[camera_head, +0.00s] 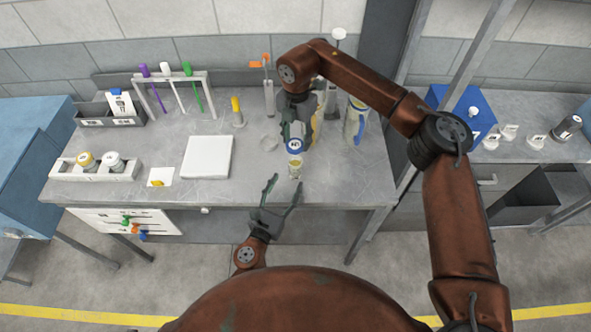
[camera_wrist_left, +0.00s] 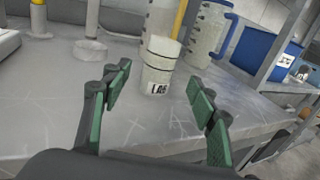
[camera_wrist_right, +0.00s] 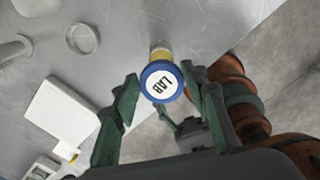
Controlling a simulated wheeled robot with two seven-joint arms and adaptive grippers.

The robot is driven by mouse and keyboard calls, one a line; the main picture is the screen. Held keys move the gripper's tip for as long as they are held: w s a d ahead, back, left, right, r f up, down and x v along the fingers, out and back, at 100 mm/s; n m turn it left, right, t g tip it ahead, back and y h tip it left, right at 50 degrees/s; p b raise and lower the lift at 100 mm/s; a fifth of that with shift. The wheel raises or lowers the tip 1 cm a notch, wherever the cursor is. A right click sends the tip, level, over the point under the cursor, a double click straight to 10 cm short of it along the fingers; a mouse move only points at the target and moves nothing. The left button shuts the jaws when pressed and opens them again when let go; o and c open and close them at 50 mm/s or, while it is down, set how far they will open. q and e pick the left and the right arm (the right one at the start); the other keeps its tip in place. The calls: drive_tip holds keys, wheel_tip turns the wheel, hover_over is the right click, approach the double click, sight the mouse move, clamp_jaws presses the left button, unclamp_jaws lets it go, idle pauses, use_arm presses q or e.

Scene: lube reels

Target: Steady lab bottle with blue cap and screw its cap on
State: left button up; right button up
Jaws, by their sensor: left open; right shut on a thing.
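The lab bottle (camera_head: 295,168) is a small clear bottle with yellowish contents, standing upright near the table's front edge. In the left wrist view the bottle (camera_wrist_left: 157,78) shows a LAB label and no cap on its top. The blue cap (camera_head: 295,145), with a white LAB disc on top, also shows in the right wrist view (camera_wrist_right: 161,82). My right gripper (camera_head: 294,138) is shut on the cap and holds it above the bottle, which it partly hides from above. My left gripper (camera_head: 282,187) is open and empty in front of the bottle, its fingers apart and pointing towards it.
A clear jug with a blue handle (camera_head: 355,120) stands right of the bottle. A round glass dish (camera_head: 268,142) and a white slab (camera_head: 207,157) lie to the left. A rack with coloured-top rods (camera_head: 177,76) is at back left. A grey post stands right of the table.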

sight(292, 172)
use_arm(q)
drive_tip(key=x, duration=0.8)
drive_tip(key=shift+w+d, duration=0.1)
drive_tip(key=shift+w, duration=0.1)
clamp_jaws()
idle(0.4)
